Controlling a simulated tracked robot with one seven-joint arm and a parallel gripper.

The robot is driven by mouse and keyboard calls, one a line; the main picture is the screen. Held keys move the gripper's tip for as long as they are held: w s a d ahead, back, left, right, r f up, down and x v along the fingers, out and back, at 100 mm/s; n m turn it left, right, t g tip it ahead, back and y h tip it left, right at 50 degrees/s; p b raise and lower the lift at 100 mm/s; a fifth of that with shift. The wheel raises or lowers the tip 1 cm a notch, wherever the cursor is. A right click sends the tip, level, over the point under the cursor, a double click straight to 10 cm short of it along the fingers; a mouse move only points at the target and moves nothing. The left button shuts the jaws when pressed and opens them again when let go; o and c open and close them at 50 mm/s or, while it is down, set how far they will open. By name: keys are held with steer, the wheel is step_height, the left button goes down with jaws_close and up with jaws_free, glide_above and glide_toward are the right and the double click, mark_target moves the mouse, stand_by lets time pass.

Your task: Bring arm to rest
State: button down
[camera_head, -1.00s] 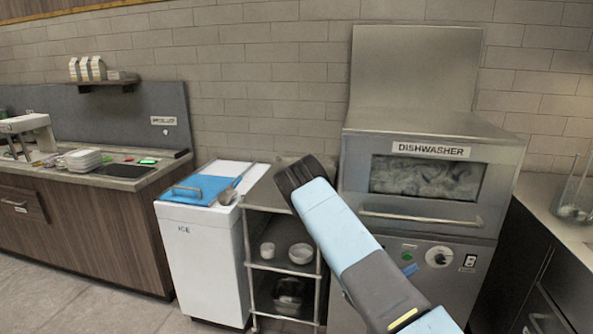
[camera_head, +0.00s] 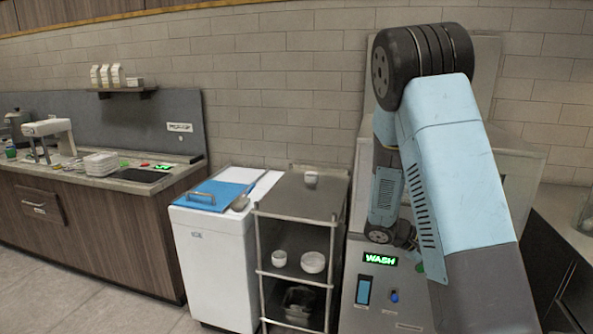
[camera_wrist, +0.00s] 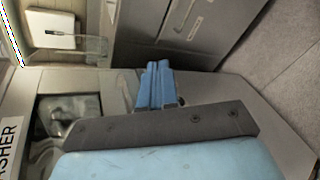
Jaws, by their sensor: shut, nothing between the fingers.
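My arm rises at the right of the head view, folded at a dark elbow, with its forearm hanging down in front of the dishwasher (camera_head: 520,165). My gripper's fingers are hidden behind my arm in the head view. In the wrist view my gripper (camera_wrist: 157,84) shows as two blue fingers side by side, shut and empty. A light blue and grey part of my arm fills the bottom of that view, close to the fingers. The dishwasher's label and window (camera_wrist: 62,120) show sideways at its left.
A lit green WASH display (camera_head: 380,260) shows on the dishwasher's front. A metal cart (camera_head: 295,205) with white dishes stands left of it, beside a white ice bin (camera_head: 215,262) with a blue lid. A wooden counter (camera_head: 90,225) is at far left. The floor at lower left is clear.

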steer(key=s+a+r+m+t+y, duration=0.1)
steer(key=s+a+r+t+y, duration=0.3)
steer(key=s+a+r+y, duration=0.2)
steer(key=s+a+r+m+t+y, duration=0.2)
steer(key=s+a+r+t+y, duration=0.2)
steer(key=s+a+r+y, duration=0.3)
steer(key=s+a+r, duration=0.4)
steer(key=s+r, duration=0.4)
steer(key=r, duration=0.2)
steer(key=shift+s+m, duration=0.2)
steer(key=shift+m, duration=0.1)
steer(key=c, duration=1.8)
jaws_free()
